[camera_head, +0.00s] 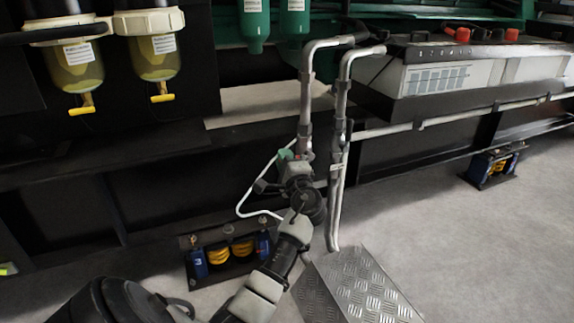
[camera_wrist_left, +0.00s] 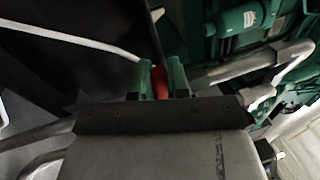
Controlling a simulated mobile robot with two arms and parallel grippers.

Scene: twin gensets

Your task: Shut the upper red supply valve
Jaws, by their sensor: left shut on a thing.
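The red supply valve handle (camera_wrist_left: 160,82) shows in the left wrist view as a short red piece between the green fingers of my left gripper (camera_wrist_left: 160,72). The gripper is shut on it. In the head view my left gripper (camera_head: 290,156) is at the grey vertical pipes, near mid-picture, and its wrist hides most of the valve. I cannot tell the handle's angle from these views. No second red valve can be made out. My right gripper is in neither view.
Two grey pipes (camera_head: 343,110) rise beside the gripper, and a thin white hose (camera_head: 241,205) loops to its left. A blue-and-yellow battery unit (camera_head: 228,250) and a metal tread plate (camera_head: 352,285) lie below. Filter bowls (camera_head: 77,68) hang at upper left.

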